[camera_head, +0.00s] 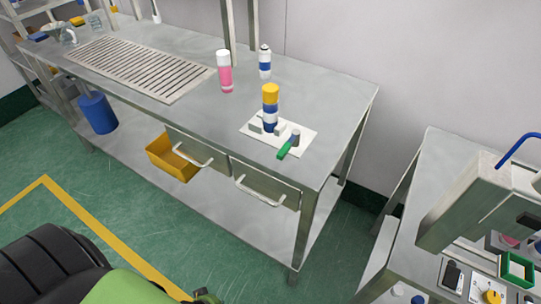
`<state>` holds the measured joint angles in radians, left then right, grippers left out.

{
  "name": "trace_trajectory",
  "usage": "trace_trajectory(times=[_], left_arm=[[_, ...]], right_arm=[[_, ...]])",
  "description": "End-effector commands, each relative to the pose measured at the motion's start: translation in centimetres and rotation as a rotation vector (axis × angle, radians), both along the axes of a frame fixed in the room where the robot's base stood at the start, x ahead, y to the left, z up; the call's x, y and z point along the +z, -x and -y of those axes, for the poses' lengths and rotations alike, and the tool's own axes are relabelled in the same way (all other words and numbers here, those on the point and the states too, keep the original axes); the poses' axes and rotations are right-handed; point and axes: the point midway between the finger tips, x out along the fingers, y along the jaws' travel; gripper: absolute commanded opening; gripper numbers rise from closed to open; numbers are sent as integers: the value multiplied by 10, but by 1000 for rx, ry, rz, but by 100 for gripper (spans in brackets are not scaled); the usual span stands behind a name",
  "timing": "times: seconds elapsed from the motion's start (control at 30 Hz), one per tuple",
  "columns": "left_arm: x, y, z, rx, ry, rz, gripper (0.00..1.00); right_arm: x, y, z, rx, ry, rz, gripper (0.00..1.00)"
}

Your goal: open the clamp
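The clamp is a white base plate (302,146) with grey jaw blocks (256,124) and a green-handled lever (287,146), near the right end of the steel table. A can (270,113) with blue and white bands and a yellow top stands upright between the blocks. The green handle points toward the table's front edge. Whether the jaws touch the can is too small to tell. Neither gripper can be made out; a black and green part of my own body fills the bottom left, with a small dark piece at the bottom edge.
A pink bottle with a white cap (225,76) and a white-blue can (264,65) stand behind the clamp. A slotted grate (140,65) lies to the left. A yellow bin (172,160) and drawers (262,182) sit under the tabletop. A second bench with a grey machine (463,212) stands at right.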

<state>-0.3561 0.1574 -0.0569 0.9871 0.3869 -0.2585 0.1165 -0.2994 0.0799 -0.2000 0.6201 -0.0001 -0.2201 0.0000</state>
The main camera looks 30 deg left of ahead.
Motion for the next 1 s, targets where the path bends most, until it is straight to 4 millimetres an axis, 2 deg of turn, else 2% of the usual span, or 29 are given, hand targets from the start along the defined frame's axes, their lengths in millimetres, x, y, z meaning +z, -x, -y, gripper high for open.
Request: trace_trajectory(times=[0.03, 0.1, 0.17, 0.27, 0.37, 0.4, 0.47, 0.5, 0.6, 0.7, 0.8, 0.9, 1.0], left_arm=[[9, -28, -14, 95, 39, 72, 0], [31, -63, -30, 217, 109, 163, 0], [54, -91, -42, 311, 176, 245, 0], [101, -135, -61, 439, 302, 381, 0], [156, -172, -74, 531, 448, 514, 0], [180, -184, -78, 557, 510, 564, 0], [218, -201, -82, 584, 609, 636, 0], [243, -209, -82, 594, 676, 676, 0], [304, -222, -78, 596, 835, 760, 0], [354, -226, -70, 576, 972, 811, 0], [392, -226, -60, 549, 1075, 838, 0], [416, -223, -53, 528, 1140, 849, 0], [426, -222, -50, 518, 1169, 852, 0]], right_arm=[[-12, 0, 0, 0, 0, 0, 0], [-19, 0, 0, 0, 0, 0, 0], [-25, 0, 0, 0, 0, 0, 0], [-35, 0, 0, 0, 0, 0, 0], [-45, 0, 0, 0, 0, 0, 0], [-50, 0, 0, 0, 0, 0, 0], [-56, 0, 0, 0, 0, 0, 0], [-59, 0, 0, 0, 0, 0, 0], [-68, 0, 0, 0, 0, 0, 0], [-74, 0, 0, 0, 0, 0, 0], [-78, 0, 0, 0, 0, -1, 0], [-80, 0, 0, 0, 0, -1, 0], [-81, 1, 0, 0, 0, -1, 0]])
